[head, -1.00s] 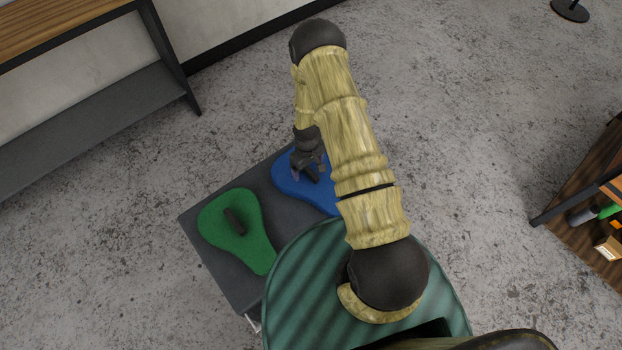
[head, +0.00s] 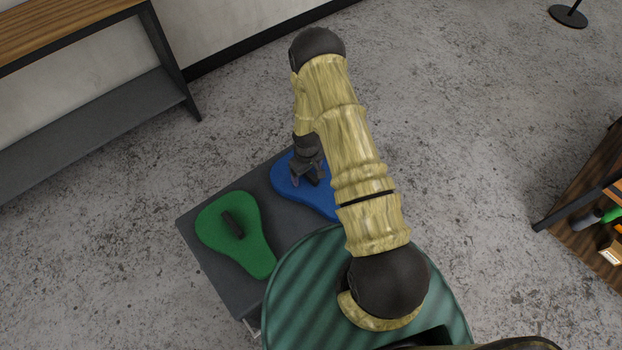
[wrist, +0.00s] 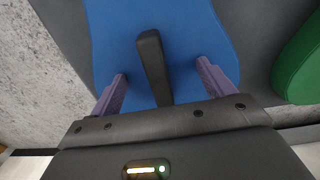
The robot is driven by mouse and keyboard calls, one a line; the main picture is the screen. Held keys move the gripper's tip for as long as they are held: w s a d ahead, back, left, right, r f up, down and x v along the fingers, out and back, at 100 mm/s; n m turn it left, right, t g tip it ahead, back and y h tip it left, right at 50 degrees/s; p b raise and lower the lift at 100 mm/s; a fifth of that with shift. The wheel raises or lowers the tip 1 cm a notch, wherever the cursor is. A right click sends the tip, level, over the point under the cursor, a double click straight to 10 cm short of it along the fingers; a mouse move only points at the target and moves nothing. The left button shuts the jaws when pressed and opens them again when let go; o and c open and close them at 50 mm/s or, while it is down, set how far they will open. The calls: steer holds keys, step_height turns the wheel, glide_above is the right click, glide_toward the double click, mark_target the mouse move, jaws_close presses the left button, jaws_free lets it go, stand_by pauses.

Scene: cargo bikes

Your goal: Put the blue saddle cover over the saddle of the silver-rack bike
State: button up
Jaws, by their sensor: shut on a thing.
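The blue saddle cover (head: 322,198) lies on a dark grey tabletop, partly hidden by my arm. It also fills the upper middle of the wrist view (wrist: 195,30), with a black handle (wrist: 152,62) standing up from it. My gripper (head: 308,180) is down at the cover, shut on it at its handle. In the wrist view, the purple fingers (wrist: 161,72) are on either side of the handle; their exact contact is hard to see. No bike, saddle or silver rack is in view.
A green saddle cover (head: 248,240) with a black handle lies left of the blue one on the grey tabletop (head: 205,225). A wood-topped bench (head: 60,25) stands at the upper left. A wooden shelf (head: 575,225) holds items at right. Open concrete floor lies between.

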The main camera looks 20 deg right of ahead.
steer(key=shift+s+d+f, duration=0.15)
steer(key=shift+s+f, duration=0.1)
steer(key=shift+f, duration=0.35)
steer(key=shift+w+r+p, duration=0.2)
steer(key=shift+r+p, duration=0.25)
steer(key=shift+r, duration=0.05)
steer(key=shift+w+r+p, duration=0.1)
steer(key=shift+r+p, duration=0.25)
jaws_close()
steer(key=shift+r+p, duration=1.3)
steer(key=shift+r, duration=0.9)
